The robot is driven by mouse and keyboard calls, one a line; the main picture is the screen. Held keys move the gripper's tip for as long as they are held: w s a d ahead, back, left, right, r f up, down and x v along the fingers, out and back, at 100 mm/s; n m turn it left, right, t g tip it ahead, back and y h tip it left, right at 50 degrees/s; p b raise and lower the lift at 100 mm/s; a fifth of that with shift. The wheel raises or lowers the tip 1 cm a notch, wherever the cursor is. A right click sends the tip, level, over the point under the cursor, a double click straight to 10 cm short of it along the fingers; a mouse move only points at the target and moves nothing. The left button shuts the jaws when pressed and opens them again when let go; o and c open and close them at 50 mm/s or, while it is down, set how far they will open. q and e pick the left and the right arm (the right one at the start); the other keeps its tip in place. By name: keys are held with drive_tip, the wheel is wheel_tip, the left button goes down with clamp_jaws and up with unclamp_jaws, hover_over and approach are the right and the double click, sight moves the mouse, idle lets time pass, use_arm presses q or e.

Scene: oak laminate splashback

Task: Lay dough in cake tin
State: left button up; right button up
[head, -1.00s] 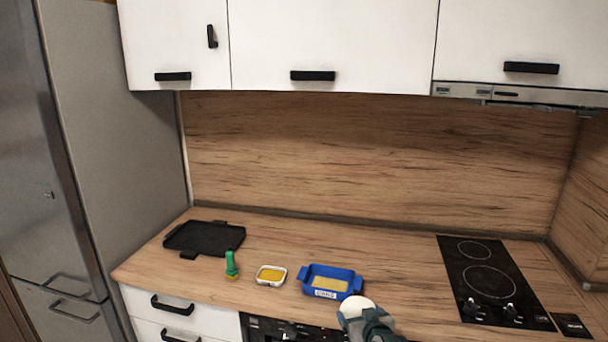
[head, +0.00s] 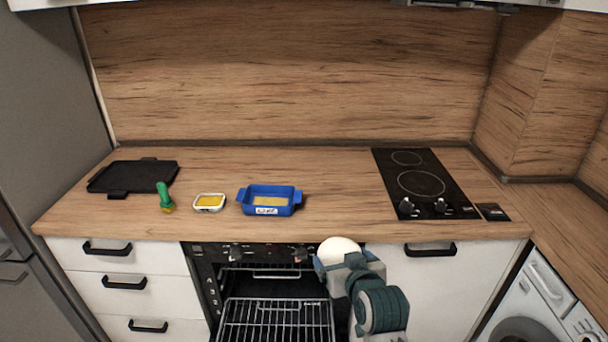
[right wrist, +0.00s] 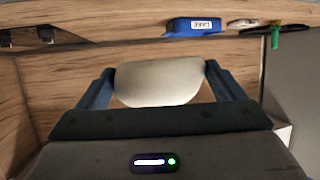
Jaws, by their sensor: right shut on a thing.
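A pale, rounded piece of dough (head: 339,250) is held between the fingers of my right gripper (head: 340,262), in front of the counter's edge. The right wrist view shows the dough (right wrist: 160,82) with one finger on each side. The blue cake tin (head: 270,209) stands on the counter, behind and to the left of the gripper, apart from it. Its bottom inside looks yellowish, and a white label is on its front. The tin also shows at the top of the right wrist view (right wrist: 195,26). My left gripper is not in view.
A white dish with yellow contents (head: 209,203), a green-handled brush (head: 165,197) and a black tray (head: 133,177) stand left of the tin. A black hob (head: 422,184) is at right. The oven (head: 272,317) below is open, showing a wire rack. The counter between tin and hob is clear.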

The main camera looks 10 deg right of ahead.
drive_tip(key=w+a+f+p, duration=0.1)
drive_tip(key=w+p, duration=0.3)
drive_tip(key=w, duration=0.4)
drive_tip(key=w+a+f+n+y+p, duration=0.1)
drive_tip(key=w+p, duration=0.3)
drive_tip(key=w, duration=0.5)
drive_tip(key=w+a+f+n+y+p, duration=0.1)
drive_tip(key=w+a+f+p, duration=0.1)
drive_tip(key=w, duration=0.6)
drive_tip(key=shift+w+a+f+p, duration=0.1)
drive_tip(key=shift+w+f+p, duration=0.05)
drive_tip(key=shift+f+p, duration=0.25)
drive_tip(key=shift+w+a+f+p, duration=0.1)
drive_tip(key=shift+f+p, duration=0.2)
drive_tip(key=shift+p, duration=0.2)
drive_tip(key=shift+w+d+f+p, duration=0.15)
drive_tip(key=shift+w+f+p, duration=0.15)
drive_tip(key=shift+w, duration=0.25)
drive_tip(key=shift+d, duration=0.15)
